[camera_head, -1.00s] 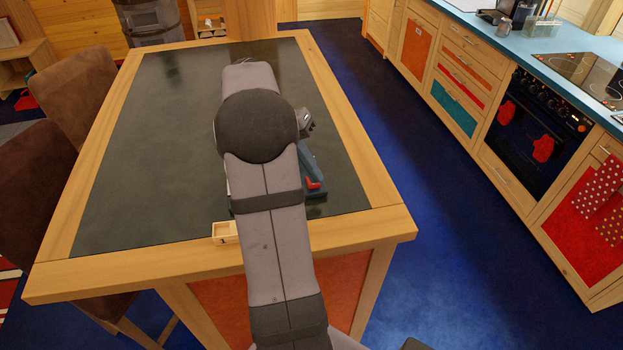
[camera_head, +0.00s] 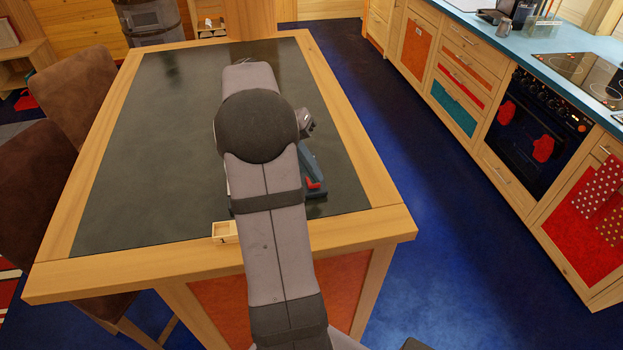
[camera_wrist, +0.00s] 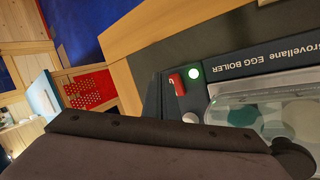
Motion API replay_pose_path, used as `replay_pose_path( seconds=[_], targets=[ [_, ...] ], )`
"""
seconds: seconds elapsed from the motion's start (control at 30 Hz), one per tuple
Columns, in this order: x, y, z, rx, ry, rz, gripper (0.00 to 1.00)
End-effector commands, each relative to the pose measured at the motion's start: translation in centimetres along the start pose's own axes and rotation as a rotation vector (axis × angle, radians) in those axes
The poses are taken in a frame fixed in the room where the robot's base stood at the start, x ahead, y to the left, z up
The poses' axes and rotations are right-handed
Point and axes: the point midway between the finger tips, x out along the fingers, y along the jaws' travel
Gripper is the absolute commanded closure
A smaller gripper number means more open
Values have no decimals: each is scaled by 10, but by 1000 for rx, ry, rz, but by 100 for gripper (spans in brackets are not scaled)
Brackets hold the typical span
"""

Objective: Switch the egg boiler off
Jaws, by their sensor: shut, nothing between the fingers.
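The egg boiler (camera_wrist: 262,66) is a dark blue-grey appliance with its name printed upside down in the wrist view. In the head view my arm hides most of the boiler (camera_head: 311,165), but the red switch (camera_head: 314,184) shows just right of the arm. My gripper (camera_wrist: 165,138) fills the bottom of the wrist view as a dark shape, shut and empty, apart from the switch in the picture. Its fingertips are not clear.
The boiler stands on a dark-topped table with a wooden rim (camera_head: 130,262). A small wooden box (camera_head: 225,232) lies at the table's near edge. Brown chairs (camera_head: 75,95) stand at the left. The table's left half is clear. A kitchen counter (camera_head: 525,48) runs along the right.

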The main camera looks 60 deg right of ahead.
Motion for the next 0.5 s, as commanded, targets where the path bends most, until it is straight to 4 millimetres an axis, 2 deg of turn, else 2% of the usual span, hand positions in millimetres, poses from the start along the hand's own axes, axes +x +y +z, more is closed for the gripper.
replay_pose_path(
  seconds=[0.5],
  targets=[
    [9, -5, 0, 0, 0, 0, 100]
  ],
)
